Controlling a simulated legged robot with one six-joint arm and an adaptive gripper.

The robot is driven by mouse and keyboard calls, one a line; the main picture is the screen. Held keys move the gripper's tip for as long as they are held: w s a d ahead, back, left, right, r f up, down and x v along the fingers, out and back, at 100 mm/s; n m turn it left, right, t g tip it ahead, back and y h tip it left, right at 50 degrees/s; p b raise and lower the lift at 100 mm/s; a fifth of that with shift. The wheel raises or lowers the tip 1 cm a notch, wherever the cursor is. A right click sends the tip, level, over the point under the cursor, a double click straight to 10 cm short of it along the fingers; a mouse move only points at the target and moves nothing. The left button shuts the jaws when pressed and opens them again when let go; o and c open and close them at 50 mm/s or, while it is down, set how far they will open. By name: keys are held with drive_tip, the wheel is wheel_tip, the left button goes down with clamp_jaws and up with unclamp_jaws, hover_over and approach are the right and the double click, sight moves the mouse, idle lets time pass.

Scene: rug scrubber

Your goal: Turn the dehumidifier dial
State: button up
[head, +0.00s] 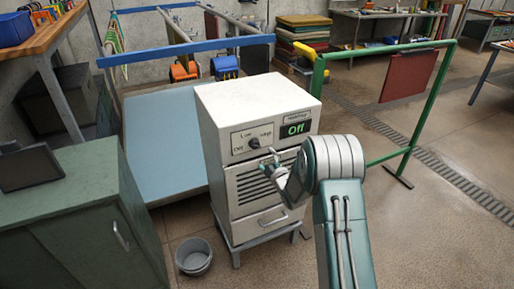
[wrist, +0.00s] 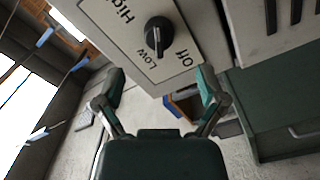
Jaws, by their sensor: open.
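The dehumidifier (head: 258,98) is a white box on a low grey stand in the middle of the head view. Its black dial (head: 254,143) sits on a front plate labelled Off, Low and High. A display (head: 296,129) beside it reads "Off" in green. In the wrist view the dial (wrist: 158,36) is at the top centre, with a pale mark on its knob; I cannot tell exactly which label it points to. My gripper (wrist: 160,80) is open and empty, its fingers spread to either side below the dial and apart from it. My gripper (head: 268,160) also shows just below the dial in the head view.
A green cabinet (head: 75,215) stands at the left, with a grey bucket (head: 193,257) on the floor beside the stand. A blue sloped board (head: 160,145) is behind. A green frame (head: 410,150) stands at the right. Floor at the right front is clear.

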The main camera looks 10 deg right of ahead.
sight(258, 148)
drive_tip(key=x, duration=0.7)
drive_tip(key=shift+w+a, duration=0.1)
drive_tip(key=shift+w, duration=0.2)
drive_tip(key=c, duration=1.1)
